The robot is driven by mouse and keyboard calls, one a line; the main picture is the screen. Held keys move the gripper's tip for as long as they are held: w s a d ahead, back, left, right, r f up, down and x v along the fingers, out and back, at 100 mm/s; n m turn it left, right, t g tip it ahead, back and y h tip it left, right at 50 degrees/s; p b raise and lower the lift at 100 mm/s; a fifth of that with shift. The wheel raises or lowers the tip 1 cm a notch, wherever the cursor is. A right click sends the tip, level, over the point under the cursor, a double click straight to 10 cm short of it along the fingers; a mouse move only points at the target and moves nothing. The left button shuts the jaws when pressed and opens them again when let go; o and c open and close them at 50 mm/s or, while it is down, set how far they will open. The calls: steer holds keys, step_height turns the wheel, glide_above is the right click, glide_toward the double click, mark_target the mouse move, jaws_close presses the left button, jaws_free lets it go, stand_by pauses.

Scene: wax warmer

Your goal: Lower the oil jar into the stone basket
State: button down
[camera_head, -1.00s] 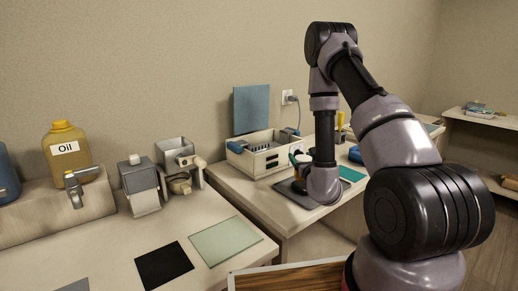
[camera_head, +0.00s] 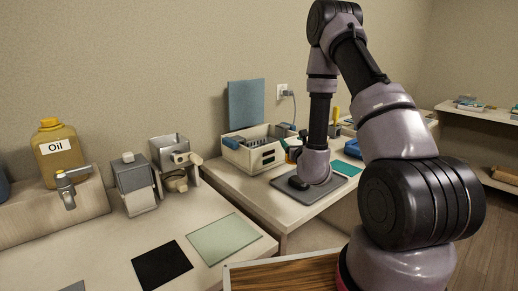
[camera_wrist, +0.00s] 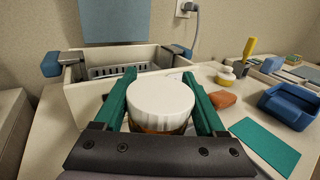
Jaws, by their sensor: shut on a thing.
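My gripper (camera_wrist: 159,73) is shut on a jar with a white lid (camera_wrist: 160,97) and an amber body, which stands upright between its two green fingers. The jar's lower part is hidden by the gripper. A cream open-topped box with blue handles (camera_wrist: 90,103), which appears to be the stone basket, stands just beyond the jar, with a slotted grey insert inside. In the head view the box (camera_head: 240,158) is left of my wrist, on the far bench. There my arm mostly hides the gripper and jar. The jar is outside the box, in front of its near wall.
A grey mat (camera_head: 338,186) lies below my wrist. In the wrist view a teal sheet (camera_wrist: 265,147), a blue tray (camera_wrist: 290,106), an orange-brown block (camera_wrist: 222,99) and a small white-capped bottle (camera_wrist: 226,78) are to the right. A large oil jug (camera_head: 57,165) stands far left.

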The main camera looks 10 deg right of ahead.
steer(key=w+a+r, duration=0.2)
steer(key=w+r, duration=0.2)
steer(key=w, duration=0.7)
steer(key=w+a+r, duration=0.3)
steer(key=w, duration=0.9)
steer(key=shift+w+r, duration=0.3)
steer(key=shift+r, duration=0.05)
steer(key=shift+w, duration=0.1)
steer(key=shift+w, duration=0.75)
steer(key=shift+f, duration=0.1)
step_height(320, 180, down, 9)
steer(key=shift+s, duration=0.15)
stand_by(0.8)
